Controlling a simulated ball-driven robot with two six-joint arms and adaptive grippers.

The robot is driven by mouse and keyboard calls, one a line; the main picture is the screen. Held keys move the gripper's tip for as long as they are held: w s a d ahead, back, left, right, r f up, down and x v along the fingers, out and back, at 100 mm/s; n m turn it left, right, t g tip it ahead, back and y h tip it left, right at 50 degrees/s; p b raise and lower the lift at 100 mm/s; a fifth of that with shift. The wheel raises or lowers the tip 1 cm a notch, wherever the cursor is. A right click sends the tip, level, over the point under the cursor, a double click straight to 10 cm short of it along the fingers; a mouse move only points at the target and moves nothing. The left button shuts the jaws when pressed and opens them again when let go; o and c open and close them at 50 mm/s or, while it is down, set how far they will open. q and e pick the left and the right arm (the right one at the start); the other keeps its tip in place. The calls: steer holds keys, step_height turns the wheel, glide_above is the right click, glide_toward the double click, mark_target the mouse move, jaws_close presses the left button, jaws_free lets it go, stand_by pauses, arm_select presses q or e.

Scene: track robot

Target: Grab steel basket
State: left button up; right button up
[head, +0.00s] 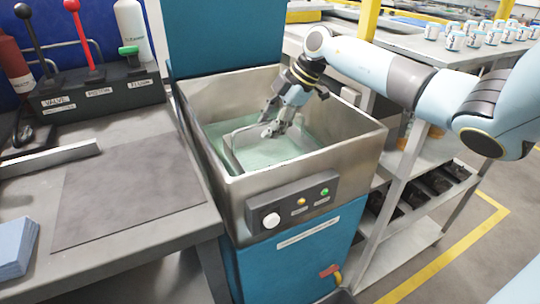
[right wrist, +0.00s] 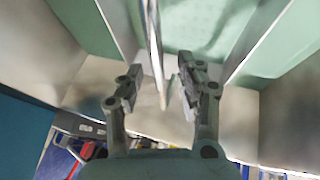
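The steel basket (head: 231,150) sits low inside a metal tank (head: 335,148) of pale green liquid; only part of its rim or handle shows. My right gripper (head: 271,131) reaches down into the tank from the upper right, at the basket. In the right wrist view the two fingers of this gripper (right wrist: 160,82) stand apart. A thin metal bar of the basket (right wrist: 153,42) runs up between them, with a gap visible on both sides. The lower part of the basket is hard to make out in the liquid. My left gripper is not in view.
The tank walls stand close around the gripper. A control box with a knob (head: 271,220) is on the tank's front. A grey workbench (head: 125,190) is at left, with a lever box (head: 97,97) behind. A shelf rack (head: 425,180) is at right.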

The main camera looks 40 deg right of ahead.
steer(key=shift+f, duration=0.25)
stand_by(0.3)
jaws_close()
stand_by(0.5)
